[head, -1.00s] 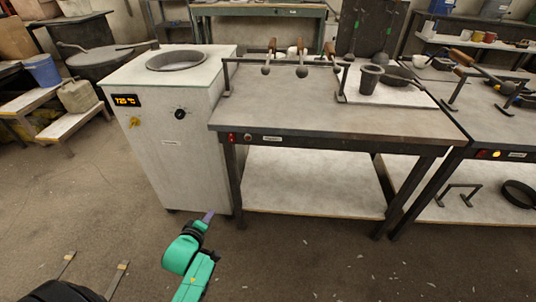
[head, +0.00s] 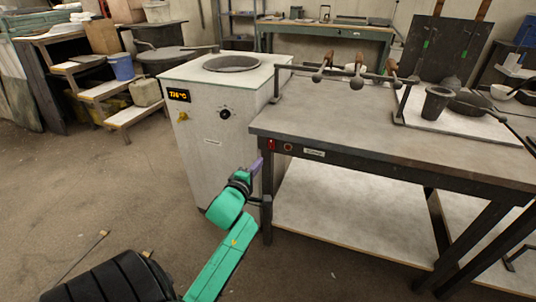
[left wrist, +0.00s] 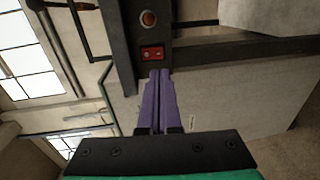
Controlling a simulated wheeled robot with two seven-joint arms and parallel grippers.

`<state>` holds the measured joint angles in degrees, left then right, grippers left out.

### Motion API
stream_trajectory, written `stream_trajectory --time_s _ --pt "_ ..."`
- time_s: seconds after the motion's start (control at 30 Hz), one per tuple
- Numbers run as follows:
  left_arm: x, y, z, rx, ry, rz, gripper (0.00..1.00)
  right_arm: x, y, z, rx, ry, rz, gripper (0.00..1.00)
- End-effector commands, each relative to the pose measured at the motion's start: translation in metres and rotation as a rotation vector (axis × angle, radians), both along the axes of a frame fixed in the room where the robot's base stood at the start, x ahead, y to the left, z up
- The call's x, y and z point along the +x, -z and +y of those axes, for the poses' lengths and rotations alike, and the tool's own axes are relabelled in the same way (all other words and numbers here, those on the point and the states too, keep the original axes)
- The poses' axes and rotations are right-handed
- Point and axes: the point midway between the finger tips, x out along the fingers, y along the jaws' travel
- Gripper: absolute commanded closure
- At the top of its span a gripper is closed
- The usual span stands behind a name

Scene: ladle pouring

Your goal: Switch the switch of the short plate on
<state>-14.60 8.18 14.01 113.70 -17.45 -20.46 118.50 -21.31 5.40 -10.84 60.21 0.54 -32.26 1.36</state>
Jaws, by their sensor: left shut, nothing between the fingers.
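The red switch (head: 271,144) sits at the left end of the dark front rail of the near worktable (head: 365,120). A round lamp (head: 288,147) and a white label (head: 314,152), too small to read, are to its right. My left gripper (head: 256,166) has purple fingers, shut and empty, just below and left of the switch. In the left wrist view, the gripper's fingertips (left wrist: 159,72) point at the red switch (left wrist: 151,53) and look close beneath it; I cannot tell whether they touch. The lamp (left wrist: 148,18) shows a dull orange-red centre. My right gripper is out of view.
A white furnace cabinet (head: 225,125) with a lit display (head: 179,95) stands left of the table. Ladles (head: 358,75) rest on a rack on the table, and a dark cup (head: 436,104) stands on a white board. The floor at left is mostly clear.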

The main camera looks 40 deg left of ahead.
Motion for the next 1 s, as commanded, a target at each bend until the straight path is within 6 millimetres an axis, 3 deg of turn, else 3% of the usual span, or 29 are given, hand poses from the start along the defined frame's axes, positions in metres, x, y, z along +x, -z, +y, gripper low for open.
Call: stream_trajectory --time_s 0.2,0.4,0.87,1.0 --pt "0.046 0.007 0.016 0.003 0.0 0.0 1.0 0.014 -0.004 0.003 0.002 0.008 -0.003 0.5" --pt "0.074 0.011 0.026 0.002 0.0 0.0 1.0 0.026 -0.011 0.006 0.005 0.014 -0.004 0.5" --pt "0.081 0.012 0.027 -0.001 0.001 -0.003 1.0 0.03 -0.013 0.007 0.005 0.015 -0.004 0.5" --pt "0.083 0.016 0.028 0.004 0.001 -0.025 1.0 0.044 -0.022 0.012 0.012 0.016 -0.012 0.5"
